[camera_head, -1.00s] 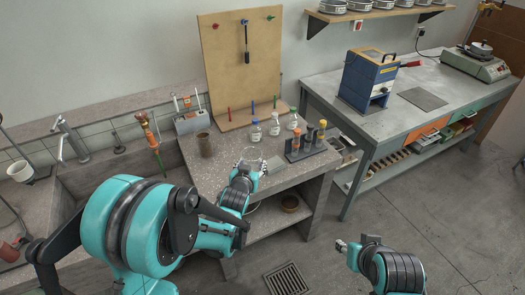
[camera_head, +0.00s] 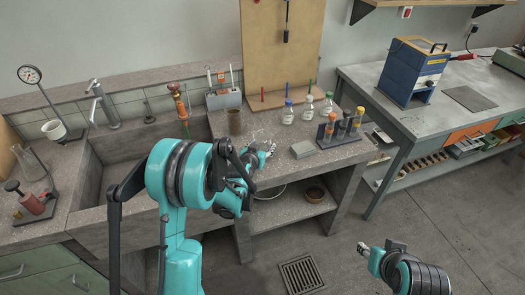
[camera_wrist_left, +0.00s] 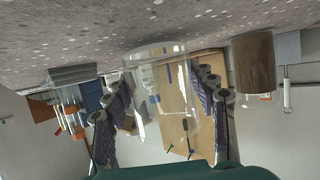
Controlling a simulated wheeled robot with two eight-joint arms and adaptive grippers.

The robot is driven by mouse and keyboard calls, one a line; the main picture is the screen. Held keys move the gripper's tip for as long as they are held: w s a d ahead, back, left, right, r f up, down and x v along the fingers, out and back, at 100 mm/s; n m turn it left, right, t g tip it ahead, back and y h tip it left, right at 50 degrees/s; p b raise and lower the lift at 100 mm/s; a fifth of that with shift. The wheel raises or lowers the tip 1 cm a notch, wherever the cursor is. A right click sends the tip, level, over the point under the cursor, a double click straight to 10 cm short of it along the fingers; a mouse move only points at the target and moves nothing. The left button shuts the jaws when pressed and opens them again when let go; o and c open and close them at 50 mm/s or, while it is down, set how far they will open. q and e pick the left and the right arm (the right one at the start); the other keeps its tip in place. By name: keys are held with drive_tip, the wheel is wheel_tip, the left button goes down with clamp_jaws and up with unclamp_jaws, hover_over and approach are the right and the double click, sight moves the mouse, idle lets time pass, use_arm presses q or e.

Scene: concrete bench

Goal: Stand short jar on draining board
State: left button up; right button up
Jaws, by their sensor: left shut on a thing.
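A short clear glass jar (camera_wrist_left: 158,92) sits between the two fingers of my left gripper in the left wrist view, which shows the bench upside down. My left gripper (camera_head: 266,152) is shut on it at the front of the speckled bench top, right of the sink. In the head view the jar is faint and mostly hidden by the gripper. I cannot tell whether it touches the bench. The counter left of the sink (camera_head: 62,205) looks like the draining board. My right gripper (camera_head: 362,248) hangs over the floor; its jaws are too small to read.
The sink basin (camera_head: 125,150) lies between the left counter and the bench, with a tap (camera_head: 102,105) behind.

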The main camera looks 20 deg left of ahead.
use_arm(q)
drive_tip(key=shift+f, duration=0.35)
drive_tip(key=shift+r, duration=0.2)
drive_tip(key=shift+f, duration=0.1)
drive_tip(key=o, duration=1.7)
drive_tip(key=shift+f, duration=0.1)
